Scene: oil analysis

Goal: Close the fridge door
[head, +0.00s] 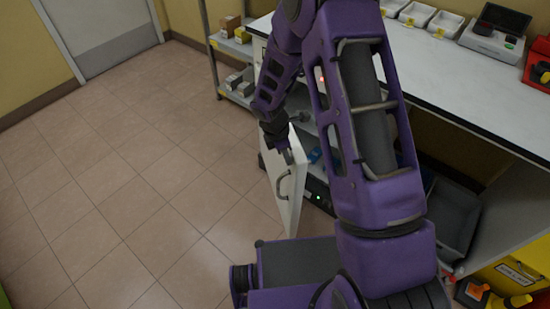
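The white fridge door (291,193) stands open under the counter, swung out toward the left, with a grey curved handle (282,187) on its outer face. Through the gap, part of the fridge interior shows with a blue item (314,155) inside; my arm hides much of the rest. My gripper (286,154) is at the upper edge of the door, close above the handle. I cannot tell whether it touches the door. Its fingers are small and dark here, so their opening is unclear.
A white counter (440,80) with trays (417,14) and a grey device (493,37) runs along the right. A metal shelf (232,50) with boxes stands behind. A yellow bin (510,275) is at lower right. The tiled floor (120,190) at left is clear.

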